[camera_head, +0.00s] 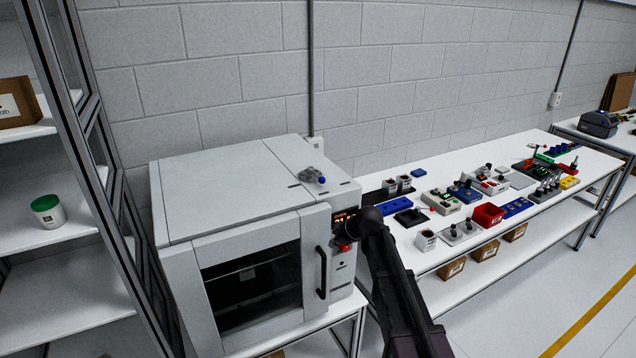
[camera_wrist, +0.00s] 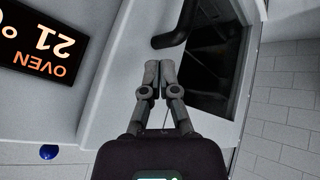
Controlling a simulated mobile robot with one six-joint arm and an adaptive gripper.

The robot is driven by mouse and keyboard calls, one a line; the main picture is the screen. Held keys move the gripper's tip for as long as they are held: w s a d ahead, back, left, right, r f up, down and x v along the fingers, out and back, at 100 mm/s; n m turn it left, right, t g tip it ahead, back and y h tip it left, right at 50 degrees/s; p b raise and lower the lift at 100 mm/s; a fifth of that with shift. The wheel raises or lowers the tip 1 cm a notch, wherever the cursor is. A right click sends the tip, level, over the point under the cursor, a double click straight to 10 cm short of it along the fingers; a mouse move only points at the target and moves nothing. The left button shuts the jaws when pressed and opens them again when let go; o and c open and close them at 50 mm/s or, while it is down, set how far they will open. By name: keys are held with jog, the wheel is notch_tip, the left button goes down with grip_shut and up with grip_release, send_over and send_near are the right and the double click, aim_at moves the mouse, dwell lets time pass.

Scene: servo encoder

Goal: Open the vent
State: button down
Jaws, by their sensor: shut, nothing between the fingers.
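The oven (camera_head: 240,190) stands at the left with its glass door shut. A round blue piece (camera_wrist: 48,152) shows in the wrist view, low on the left, perhaps part of the same fitting. My gripper (camera_wrist: 158,70) is shut and empty in front of the oven's upper front, between display and door handle. In the head view my own arm hides its fingertips.
The display (camera_wrist: 38,42) reads OVEN and 21. The black door handle (camera_head: 321,272) is close to my gripper. A red control (camera_head: 344,246) sits below the display. A white bench (camera_head: 440,255) with several devices and bins runs right; shelves (camera_head: 60,235) stand left.

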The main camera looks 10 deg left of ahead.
jog(key=s+d+r+n+t+h+p, duration=0.1)
jog(key=s+d+r+h, duration=0.15)
jog(key=h, duration=0.45)
jog(key=s+d+r+t+h+p, duration=0.1)
jog(key=d+r+h+p, duration=0.1)
jog(key=d+h, duration=0.3)
jog(key=w+a+r+n+t+p, duration=0.1)
jog(key=a+r+n+t, duration=0.1)
jog(key=a, duration=0.5)
jog(key=w+a+r+n+t+h+p, duration=0.1)
jog(key=w+a+r+n+t+p, duration=0.1)
jog(key=a+r+n, duration=0.3)
jog(key=w+a+r+n+t+p, duration=0.1)
jog(key=a+r+n+t+p, duration=0.1)
jog(key=a, duration=0.8)
notch_tip(320, 180, up, 3)
jog(key=shift+w+f+n+h, duration=0.15)
jog(key=shift+w+n+h, duration=0.2)
jog(key=shift+n, duration=0.55)
jog(key=shift+d, duration=0.1)
